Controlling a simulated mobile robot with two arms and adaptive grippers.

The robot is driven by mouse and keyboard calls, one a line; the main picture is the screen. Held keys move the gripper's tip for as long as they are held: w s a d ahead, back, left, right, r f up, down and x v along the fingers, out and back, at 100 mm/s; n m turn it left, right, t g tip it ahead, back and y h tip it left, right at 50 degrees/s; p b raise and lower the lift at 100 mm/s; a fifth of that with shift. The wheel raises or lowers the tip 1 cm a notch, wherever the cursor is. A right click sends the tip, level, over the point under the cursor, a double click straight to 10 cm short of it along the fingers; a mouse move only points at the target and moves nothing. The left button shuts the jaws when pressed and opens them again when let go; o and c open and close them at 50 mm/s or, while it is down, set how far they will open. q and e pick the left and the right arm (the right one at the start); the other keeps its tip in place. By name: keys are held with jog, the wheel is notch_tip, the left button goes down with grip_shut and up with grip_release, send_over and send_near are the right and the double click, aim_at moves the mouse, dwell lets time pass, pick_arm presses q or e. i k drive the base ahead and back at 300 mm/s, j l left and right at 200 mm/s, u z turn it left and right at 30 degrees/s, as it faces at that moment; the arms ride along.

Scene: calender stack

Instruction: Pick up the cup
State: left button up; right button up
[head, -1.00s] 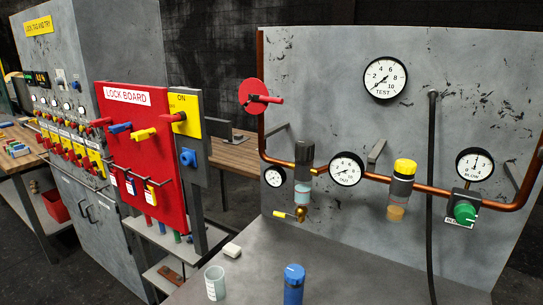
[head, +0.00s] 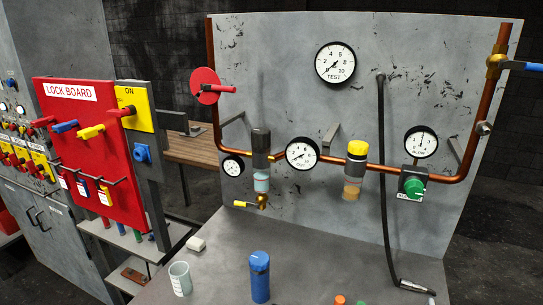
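A small pale, translucent cup (head: 180,279) stands upright on the grey bench top (head: 215,262), near its left front part. White markings show on its side. Nothing touches it. Neither of my grippers shows in the head view.
Orange and green caps (head: 340,300) show at the bottom edge. A black hose (head: 386,180) hangs to the bench. The red lock board (head: 90,155) stands at left; a gauge panel (head: 300,110) rises behind.

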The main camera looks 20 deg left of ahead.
aim_at(179, 273)
jog(key=u, duration=1.4)
